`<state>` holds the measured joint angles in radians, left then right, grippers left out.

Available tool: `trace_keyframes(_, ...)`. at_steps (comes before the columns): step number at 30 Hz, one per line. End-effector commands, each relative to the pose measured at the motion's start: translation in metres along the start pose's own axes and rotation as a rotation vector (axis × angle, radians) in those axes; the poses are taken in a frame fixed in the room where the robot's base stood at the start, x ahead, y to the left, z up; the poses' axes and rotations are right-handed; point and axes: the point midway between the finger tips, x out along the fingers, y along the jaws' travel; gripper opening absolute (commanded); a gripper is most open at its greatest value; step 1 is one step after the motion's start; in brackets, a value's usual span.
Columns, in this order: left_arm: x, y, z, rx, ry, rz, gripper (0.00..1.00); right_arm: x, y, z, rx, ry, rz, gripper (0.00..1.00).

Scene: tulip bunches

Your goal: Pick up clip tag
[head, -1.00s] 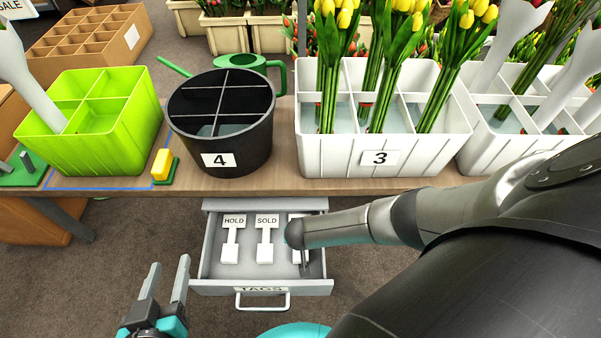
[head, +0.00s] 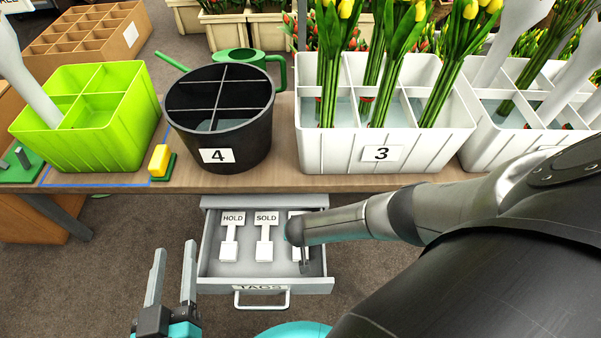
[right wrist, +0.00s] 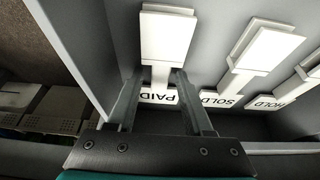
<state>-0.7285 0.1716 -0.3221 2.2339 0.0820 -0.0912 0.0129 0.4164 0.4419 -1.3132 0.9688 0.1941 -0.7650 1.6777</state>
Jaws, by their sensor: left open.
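Three white clip tags lie in the open drawer: HOLD (head: 231,235), SOLD (head: 265,235) and PAID (right wrist: 158,95). In the head view, my right arm mostly covers the PAID tag. In the right wrist view, my right gripper (right wrist: 157,76) is inside the drawer with its fingers apart, one on each side of the PAID tag's narrow stem. I cannot tell whether they touch it. The SOLD tag (right wrist: 240,75) and HOLD tag (right wrist: 295,85) lie to the right there. My left gripper (head: 175,246) is open and empty, left of the drawer.
The grey drawer (head: 206,250), labelled TAGS, sticks out below the wooden table (head: 340,184). On the table stand a green divided bin (head: 95,152), a black bucket (head: 245,148) marked 4, a white tulip box (head: 330,150) marked 3 and a yellow block (head: 159,160).

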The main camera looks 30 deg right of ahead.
Motion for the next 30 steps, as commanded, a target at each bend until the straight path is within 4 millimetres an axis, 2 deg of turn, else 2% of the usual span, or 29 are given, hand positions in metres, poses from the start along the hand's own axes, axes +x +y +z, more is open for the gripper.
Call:
trace_keyframes(2,0.0000,-0.0001,0.0001,0.000,-0.001,0.000,0.49,0.0000,-0.0001,0.0001,0.000,0.000,0.000,0.41)
trace_keyframes(13,-0.0001,-0.0003,0.0005,0.000,-0.002,-0.001,0.49,0.0000,0.0001,0.0002,0.000,0.000,0.000,0.00)
trace_keyframes(30,0.0007,-0.0006,-0.0011,0.004,-0.004,-0.001,0.49,-0.0005,0.0002,0.0001,0.000,0.000,0.000,0.00)
